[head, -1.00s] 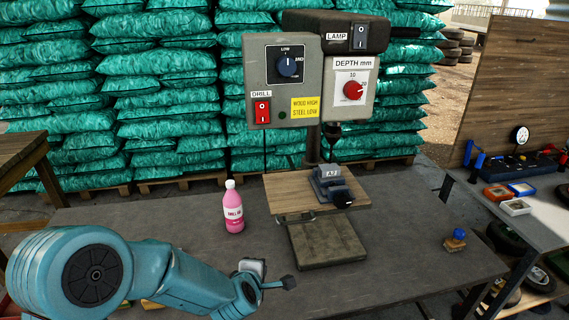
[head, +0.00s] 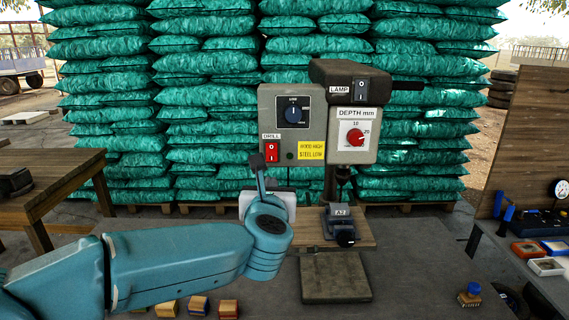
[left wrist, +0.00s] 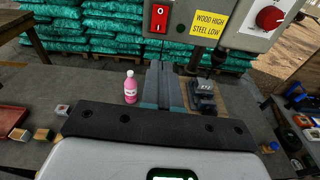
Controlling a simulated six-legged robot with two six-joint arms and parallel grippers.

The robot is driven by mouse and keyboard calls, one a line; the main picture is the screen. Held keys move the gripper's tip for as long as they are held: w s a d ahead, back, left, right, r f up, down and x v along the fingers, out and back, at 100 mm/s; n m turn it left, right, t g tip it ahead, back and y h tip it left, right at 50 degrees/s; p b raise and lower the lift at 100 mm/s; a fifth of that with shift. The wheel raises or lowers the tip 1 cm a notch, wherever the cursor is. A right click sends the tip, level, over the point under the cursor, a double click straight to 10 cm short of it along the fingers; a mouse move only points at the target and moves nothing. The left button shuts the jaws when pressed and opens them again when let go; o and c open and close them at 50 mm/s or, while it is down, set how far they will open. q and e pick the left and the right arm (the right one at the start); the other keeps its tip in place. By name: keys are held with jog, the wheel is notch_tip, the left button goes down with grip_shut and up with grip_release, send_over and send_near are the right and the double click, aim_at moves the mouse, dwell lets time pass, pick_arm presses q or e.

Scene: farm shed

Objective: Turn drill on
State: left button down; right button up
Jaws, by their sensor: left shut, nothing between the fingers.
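The drill press has a grey control box (head: 310,132) on its front. The red DRILL rocker switch (head: 271,152) is at the lower left of the box, marked O above and I below. It also shows in the left wrist view (left wrist: 159,18). A small dark green lamp (head: 290,155) is to the right of the switch. My left gripper (head: 257,162) is shut and empty, pointing up, with its tip just left of the switch in the head view. In the left wrist view the shut fingers (left wrist: 163,66) end below the switch; contact cannot be told. My right gripper is out of view.
A speed dial (head: 293,112), a LAMP switch (head: 361,90) and a red depth knob (head: 355,137) are on the same machine. A vise (head: 340,222) sits on the drill table. A pink bottle (left wrist: 130,88) stands on the bench. Several small blocks lie in front.

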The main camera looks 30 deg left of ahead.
pick_arm(q)
jog(key=p, duration=0.5)
send_near(272, 160)
jog(key=x, duration=0.6)
jog(key=shift+w+r, duration=0.1)
jog(key=shift+r, duration=0.05)
jog(key=shift+w+a, duration=0.2)
jog(key=shift+w, duration=0.1)
